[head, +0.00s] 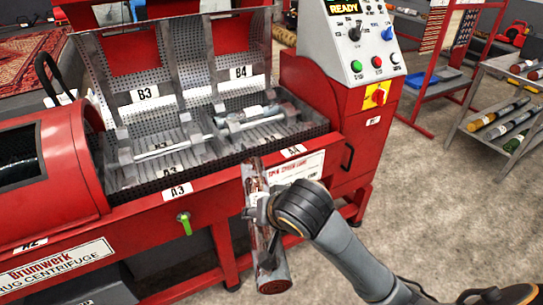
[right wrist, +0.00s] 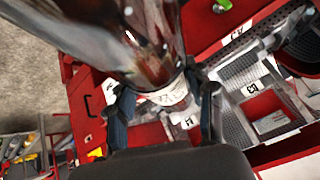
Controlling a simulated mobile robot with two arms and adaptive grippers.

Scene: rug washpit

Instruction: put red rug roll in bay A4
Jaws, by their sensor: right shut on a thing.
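The red rug roll (head: 271,272) is dark red under a clear, shiny wrap. It hangs nearly upright in front of the red machine's front edge, outside the bays. My right gripper (head: 260,211) is shut around its middle; in the right wrist view the fingers (right wrist: 165,108) clasp the roll (right wrist: 150,40) near a pale label band. Bay A4 (head: 268,135) is the perforated metal bay behind and above the roll, with its A4 label (head: 292,151) on the front rim. A grey bar-like piece lies across the bay's back part. My left gripper is not in view.
Bay A3 (head: 135,178) lies left of A4, with B3 and B4 panels standing behind. A control box (head: 352,45) rises at the right of the bays. A green-handled valve (head: 184,223) sticks out of the front. A rack with several rolls (head: 510,115) stands right; floor between is clear.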

